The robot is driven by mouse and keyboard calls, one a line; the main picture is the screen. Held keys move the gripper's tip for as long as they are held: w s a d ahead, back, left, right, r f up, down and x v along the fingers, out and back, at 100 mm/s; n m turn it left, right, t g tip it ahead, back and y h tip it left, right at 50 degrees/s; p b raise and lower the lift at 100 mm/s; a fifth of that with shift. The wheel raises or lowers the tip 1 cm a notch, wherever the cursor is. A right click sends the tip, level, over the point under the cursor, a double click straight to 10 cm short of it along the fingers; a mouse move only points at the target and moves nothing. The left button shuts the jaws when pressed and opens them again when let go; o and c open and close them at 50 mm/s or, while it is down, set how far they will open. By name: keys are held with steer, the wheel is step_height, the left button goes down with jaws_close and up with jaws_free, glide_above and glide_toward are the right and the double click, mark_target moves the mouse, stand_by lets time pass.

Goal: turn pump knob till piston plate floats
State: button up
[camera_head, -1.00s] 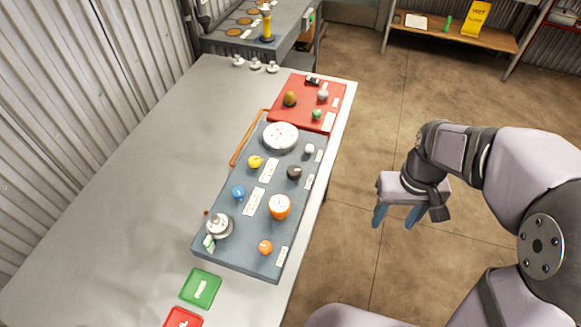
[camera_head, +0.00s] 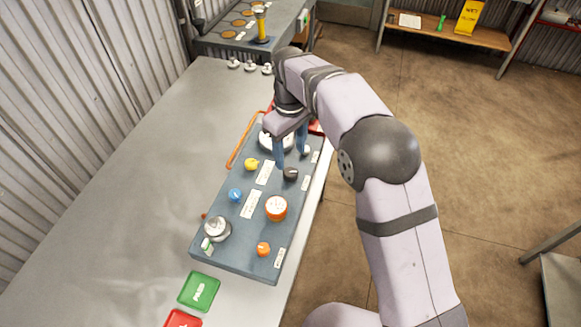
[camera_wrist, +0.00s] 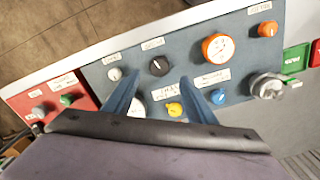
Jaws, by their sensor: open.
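The blue-grey panel (camera_head: 230,258) on the bench carries several knobs and gauges. A black knob (camera_head: 290,174) sits near its right edge; in the wrist view it (camera_wrist: 159,66) lies just beyond the gap between my fingertips. My gripper (camera_head: 291,160) is open and empty, pointing down over the panel's far half; contact with the knob cannot be told. A silver round plate (camera_head: 217,229), possibly the piston plate, is at the near left corner; whether it floats cannot be told. The labels are too small to read, so which knob is the pump knob is unclear.
Yellow (camera_head: 251,164), blue (camera_head: 235,195), orange (camera_head: 263,249) and white (camera_wrist: 115,74) knobs stand around. An orange gauge (camera_head: 276,208) is close by, and a white gauge (camera_head: 268,143) is partly hidden by my gripper. A red board (camera_wrist: 81,89) adjoins. Bench at left is clear.

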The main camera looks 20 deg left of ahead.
mark_target(291, 171)
steer(key=shift+f+p, duration=1.2)
steer(key=shift+f, duration=2.45)
steer(key=c, duration=1)
steer(key=shift+m, duration=1.4)
steer(key=shift+c, duration=0.2)
steer(key=o, duration=1)
steer(key=shift+o, duration=0.2)
steer(key=shift+r, duration=0.1)
